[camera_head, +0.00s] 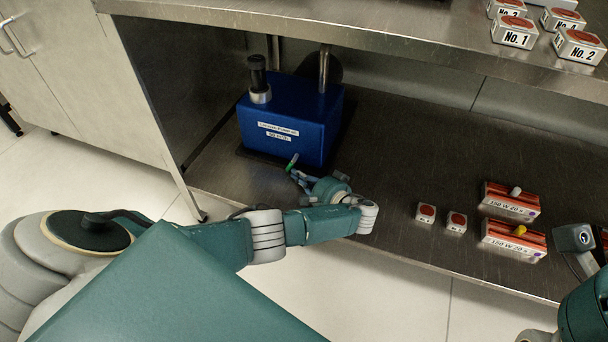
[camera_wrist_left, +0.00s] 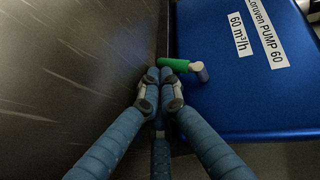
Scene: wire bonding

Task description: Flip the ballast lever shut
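The ballast lever is a short green handle (camera_wrist_left: 173,65) on a pale pivot at the edge of the blue pump (camera_wrist_left: 225,105). In the wrist view it points left, away from the pump's labelled face. In the head view the green lever (camera_head: 293,160) shows small at the pump's (camera_head: 290,115) lower front. My left gripper (camera_wrist_left: 159,76) has its fingertips together, with nothing seen between them. The tips are right beside the lever's free end; I cannot tell whether they touch it. In the head view the left gripper (camera_head: 297,172) is just in front of the pump. My right gripper is not in view.
The pump stands on a low metal shelf (camera_head: 400,130) under an upper shelf (camera_head: 330,25). Small red-topped blocks (camera_head: 426,212) and red 150 W units (camera_head: 511,200) stand to the right.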

